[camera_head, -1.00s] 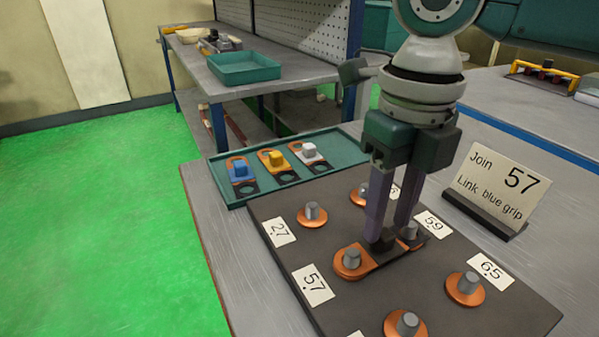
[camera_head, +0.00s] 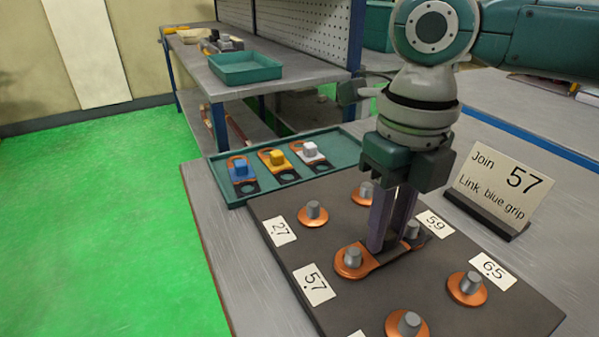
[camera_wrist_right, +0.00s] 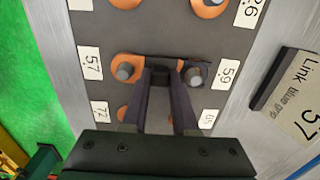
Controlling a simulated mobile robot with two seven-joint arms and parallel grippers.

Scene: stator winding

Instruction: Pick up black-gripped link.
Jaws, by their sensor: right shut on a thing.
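The black-gripped link (camera_head: 368,263) lies flat on the dark board. Its copper end is around a grey peg (camera_head: 353,257) near the 57 label, and its dark end is at the peg (camera_head: 412,229) near the 59 label. My right gripper (camera_head: 381,246) points down with its fingers shut on the link's black grip, which they mostly hide. The right wrist view shows the fingers (camera_wrist_right: 167,78) at the link's middle, between the two pegs. My left gripper is not in view.
The board (camera_head: 283,257) holds several other pegs on copper bases. Behind it, a green tray (camera_head: 340,145) holds blue-, yellow- and white-gripped links. A sign (camera_head: 503,185) reading "Join 57, Link: blue grip" stands at the right.

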